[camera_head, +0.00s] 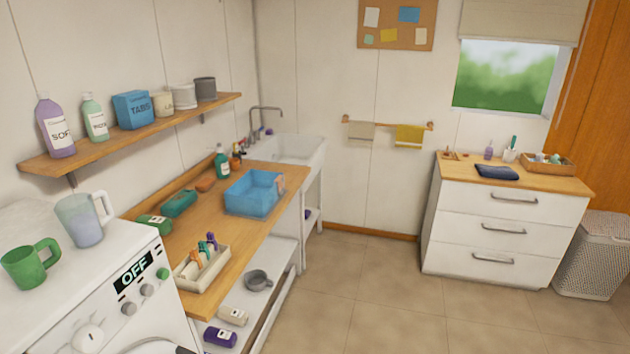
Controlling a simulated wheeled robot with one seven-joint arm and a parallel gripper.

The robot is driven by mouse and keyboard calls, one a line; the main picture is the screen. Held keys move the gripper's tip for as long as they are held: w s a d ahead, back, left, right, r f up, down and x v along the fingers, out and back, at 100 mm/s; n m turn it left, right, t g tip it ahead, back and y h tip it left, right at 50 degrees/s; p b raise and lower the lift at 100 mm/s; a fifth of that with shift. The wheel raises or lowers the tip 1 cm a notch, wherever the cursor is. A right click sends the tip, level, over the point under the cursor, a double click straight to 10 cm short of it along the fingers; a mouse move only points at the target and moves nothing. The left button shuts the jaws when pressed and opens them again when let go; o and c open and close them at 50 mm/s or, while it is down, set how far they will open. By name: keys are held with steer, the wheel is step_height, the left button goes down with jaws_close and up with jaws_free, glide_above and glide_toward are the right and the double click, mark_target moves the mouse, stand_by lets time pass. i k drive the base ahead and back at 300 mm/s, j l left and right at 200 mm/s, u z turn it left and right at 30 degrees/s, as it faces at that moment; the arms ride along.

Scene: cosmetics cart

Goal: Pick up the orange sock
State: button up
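I cannot make out an orange sock for certain in the head view. A small orange-brown item (205,185) lies on the wooden counter (232,238), left of a blue basket (252,193); it is too small to tell what it is.
A washing machine (128,296) with a green mug (28,266) and a jug (84,220) stands at front left. A caddy of bottles (203,282) sits on the counter's front end. A drawer chest (490,232) and hamper (592,256) stand at right. The tiled floor (400,305) is clear.

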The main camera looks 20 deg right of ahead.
mark_target(281, 179)
steer(key=l, duration=0.1)
steer(key=u, duration=3)
steer(key=l+z, duration=0.1)
steer(key=z, duration=2.95)
steer(key=i+l+u, duration=0.45)
steer(key=i, duration=0.25)
steer(key=i+l+u, duration=0.45)
steer(key=i, duration=0.25)
